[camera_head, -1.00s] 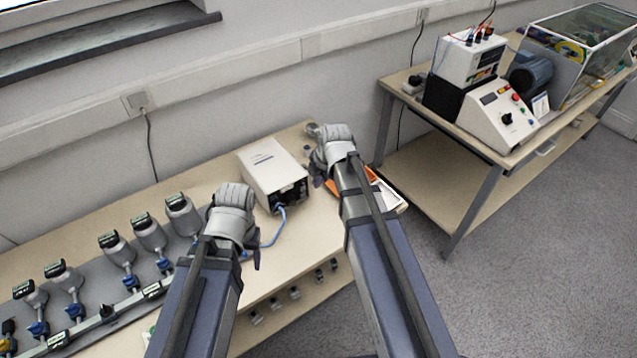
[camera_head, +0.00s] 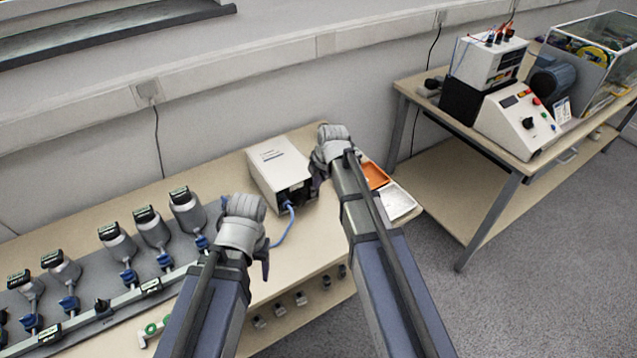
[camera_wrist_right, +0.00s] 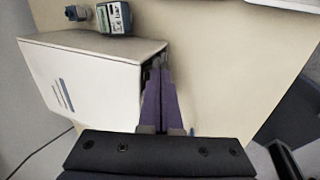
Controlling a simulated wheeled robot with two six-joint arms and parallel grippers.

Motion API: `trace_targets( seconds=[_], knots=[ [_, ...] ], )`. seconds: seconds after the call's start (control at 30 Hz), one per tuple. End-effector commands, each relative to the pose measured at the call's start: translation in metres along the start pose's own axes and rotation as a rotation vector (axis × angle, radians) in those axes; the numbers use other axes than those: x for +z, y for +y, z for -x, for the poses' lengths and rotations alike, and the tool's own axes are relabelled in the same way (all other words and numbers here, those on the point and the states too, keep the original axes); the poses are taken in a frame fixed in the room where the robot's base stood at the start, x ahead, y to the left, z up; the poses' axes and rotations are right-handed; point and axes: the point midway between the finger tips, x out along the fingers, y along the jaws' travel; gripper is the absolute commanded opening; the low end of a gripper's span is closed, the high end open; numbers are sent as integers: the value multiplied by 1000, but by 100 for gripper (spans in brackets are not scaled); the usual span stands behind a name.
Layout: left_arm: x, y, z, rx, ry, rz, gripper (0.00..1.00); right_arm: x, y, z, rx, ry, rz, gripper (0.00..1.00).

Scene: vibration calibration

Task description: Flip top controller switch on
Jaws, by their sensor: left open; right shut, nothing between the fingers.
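A white controller box (camera_head: 268,160) stands on the near bench, its dark end face turned to the front right, with a blue cable coming out. It also shows in the right wrist view (camera_wrist_right: 95,85). My right gripper (camera_head: 317,180) is at the box's right end. In the right wrist view its purple fingers (camera_wrist_right: 160,85) are shut and empty, in front of the dark end face and hiding much of it. I cannot make out a switch, or whether the fingers touch the box. My left gripper (camera_head: 262,250) is open and empty, over the bench in front of the box.
Several grey bottle-like units with blue valves (camera_head: 120,245) stand on the bench at left. An orange tray (camera_head: 375,175) and a white tray (camera_head: 398,203) lie right of my right arm. A second bench (camera_head: 440,185) at right carries a sloped control panel (camera_head: 512,122) and a white instrument (camera_head: 490,60).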

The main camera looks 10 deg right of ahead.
Motion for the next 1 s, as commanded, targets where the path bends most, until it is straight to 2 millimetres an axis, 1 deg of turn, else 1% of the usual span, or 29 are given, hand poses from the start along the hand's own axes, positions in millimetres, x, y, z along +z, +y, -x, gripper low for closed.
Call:
trace_targets(
  seconds=[0.1,0.37,0.77,1.0],
  knots=[
    [0,0,-4,0,0,0,64,0,4,-6,2,0,0,0],
    [0,0,-2,0,0,0,64,0,4,-4,7,0,0,0],
    [1,-1,13,0,0,0,64,0,10,11,9,0,0,0],
    [1,-1,13,0,0,0,64,0,10,11,9,0,0,0]
  ],
)
